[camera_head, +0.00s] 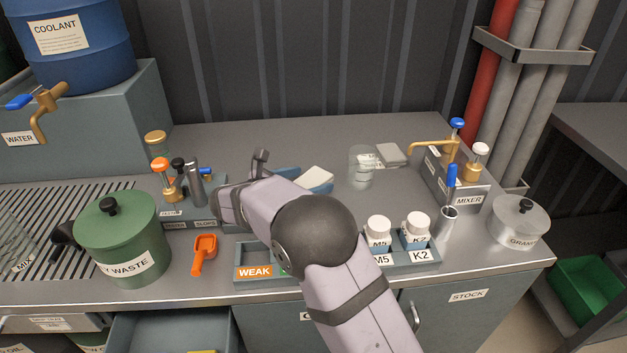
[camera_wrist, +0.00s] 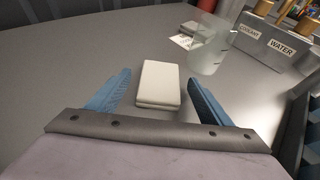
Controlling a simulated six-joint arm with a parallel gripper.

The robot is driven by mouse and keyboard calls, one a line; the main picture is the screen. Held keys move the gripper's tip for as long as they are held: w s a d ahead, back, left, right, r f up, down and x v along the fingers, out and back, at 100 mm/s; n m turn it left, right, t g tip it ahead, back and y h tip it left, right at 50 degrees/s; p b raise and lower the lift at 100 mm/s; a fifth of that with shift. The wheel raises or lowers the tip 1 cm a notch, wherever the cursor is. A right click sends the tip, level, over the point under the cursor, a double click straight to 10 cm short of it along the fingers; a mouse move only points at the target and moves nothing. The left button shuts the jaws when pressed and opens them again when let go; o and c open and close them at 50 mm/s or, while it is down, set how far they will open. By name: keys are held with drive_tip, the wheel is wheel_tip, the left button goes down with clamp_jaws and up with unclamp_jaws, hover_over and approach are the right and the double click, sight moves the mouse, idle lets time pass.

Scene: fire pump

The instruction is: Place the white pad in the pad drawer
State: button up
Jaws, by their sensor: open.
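The white pad (camera_wrist: 158,84) lies flat on the grey worktop, and it also shows in the head view (camera_head: 318,177) just beyond my arm. My gripper (camera_wrist: 159,78) is open, with one blue finger on each side of the pad and gaps between them and it. In the head view my gripper (camera_head: 306,178) is low over the worktop, partly hidden by my own wrist. An open drawer (camera_head: 172,333) shows at the lower left with a bit of yellow inside. No label on it is readable, so I cannot tell if it is the pad drawer.
A clear beaker (camera_head: 362,167) and a grey block (camera_head: 391,154) stand right of the pad. A mixer (camera_head: 457,185) is at the right. A green waste pot (camera_head: 118,240), an orange scoop (camera_head: 204,254) and a bottle tray (camera_head: 417,258) line the front. The back worktop is clear.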

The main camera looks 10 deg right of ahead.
drive_tip(key=shift+w+d+f, duration=0.1)
drive_tip(key=shift+w+d, duration=0.15)
drive_tip(key=c, duration=1.2)
wheel_tip(320, 180, up, 10)
wheel_tip(320, 180, up, 16)
drive_tip(key=p, duration=1.6)
hover_over(309, 181)
drive_tip(key=shift+f, duration=0.15)
